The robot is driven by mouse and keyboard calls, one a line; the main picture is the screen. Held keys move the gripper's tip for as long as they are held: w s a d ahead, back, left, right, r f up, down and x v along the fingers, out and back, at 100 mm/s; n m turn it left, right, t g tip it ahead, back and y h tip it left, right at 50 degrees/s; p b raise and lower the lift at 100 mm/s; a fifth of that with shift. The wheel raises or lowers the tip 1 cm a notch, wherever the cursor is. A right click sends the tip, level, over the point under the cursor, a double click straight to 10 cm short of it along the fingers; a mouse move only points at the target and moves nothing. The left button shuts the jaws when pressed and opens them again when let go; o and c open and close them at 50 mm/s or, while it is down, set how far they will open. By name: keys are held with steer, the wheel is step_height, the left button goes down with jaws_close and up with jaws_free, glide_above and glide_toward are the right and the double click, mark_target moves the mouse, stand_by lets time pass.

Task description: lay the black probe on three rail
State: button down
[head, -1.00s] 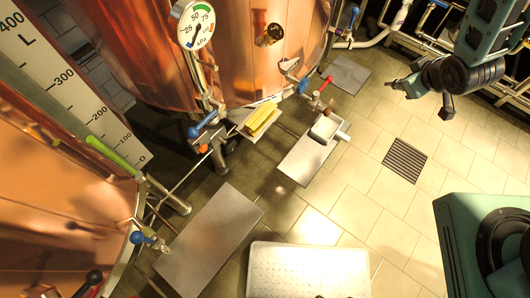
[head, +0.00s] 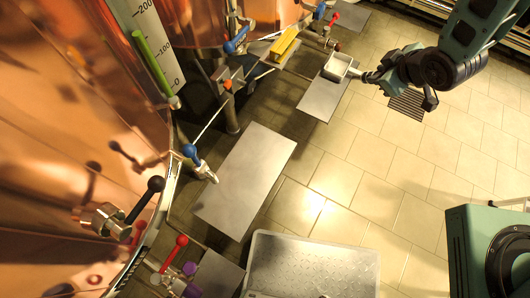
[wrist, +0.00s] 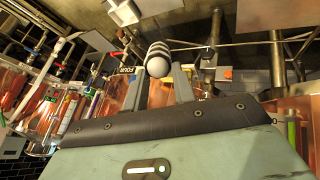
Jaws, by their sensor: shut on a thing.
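My gripper (head: 372,77) is at the upper right of the head view, beside a small metal tray. In the wrist view its two fingers (wrist: 162,88) are shut on a banded, round-ended thing (wrist: 157,62), which I take to be the black probe. Its near end is light grey with dark bands; the rest is hidden. I cannot make out a rail marked three in either view.
Copper vessels (head: 60,150) with valves fill the left of the head view. A yellow block (head: 286,42) lies on a low shelf. The small metal tray (head: 337,66) stands on a grey plate. A larger grey plate (head: 245,180) lies mid-floor. Tiled floor (head: 400,180) is clear at right.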

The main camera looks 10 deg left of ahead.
steer(key=s+a+f+n+g+y+b, duration=0.2)
steer(key=s+a+f+n+b, duration=0.3)
steer(key=a+f+b, duration=0.6)
steer(key=s+a+f+n+g+y+b, duration=0.2)
steer(key=s+a+f+n+b, duration=0.3)
steer(key=a+b, duration=0.6)
step_height(320, 180, down, 11)
steer(key=a+b, duration=0.1)
steer(key=a, duration=0.1)
steer(key=shift+s+r+m, duration=0.2)
steer(key=shift+s+m, duration=0.1)
steer(key=shift+s, duration=0.05)
steer(key=shift+f+b, duration=0.1)
steer(key=shift+b, duration=0.2)
steer(key=c, duration=1.1)
jaws_free()
steer(key=shift+c, duration=0.2)
steer(key=p+v, duration=0.3)
steer(key=v, duration=0.9)
